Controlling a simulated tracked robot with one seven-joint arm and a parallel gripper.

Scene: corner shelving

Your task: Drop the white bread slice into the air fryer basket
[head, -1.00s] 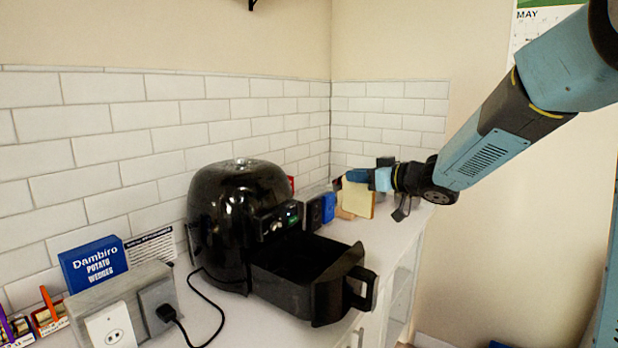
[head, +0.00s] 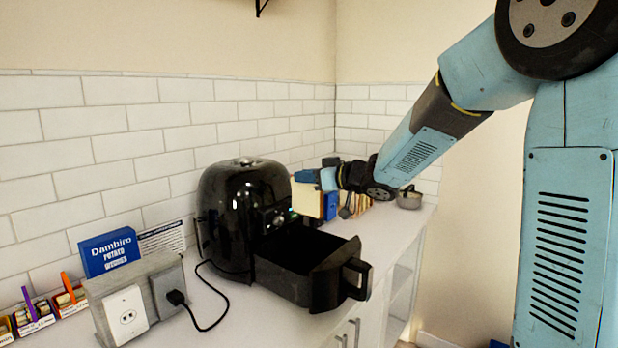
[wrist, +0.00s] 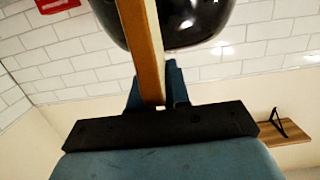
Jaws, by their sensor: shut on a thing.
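The white bread slice (head: 308,200) is a pale, flat square with a tan crust. My gripper (head: 318,180) is shut on it and holds it upright, behind the open basket as the head view shows it. In the wrist view the slice (wrist: 146,50) shows edge-on between the fingers of my gripper (wrist: 158,88). The black air fryer (head: 236,215) stands on the counter. Its basket (head: 322,283) is pulled out toward the right and its inside looks dark and empty. The slice is apart from the basket, close to the fryer's right side.
A blue box (head: 330,207), a rack of slices (head: 360,203) and a metal pot (head: 408,198) stand behind the basket.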

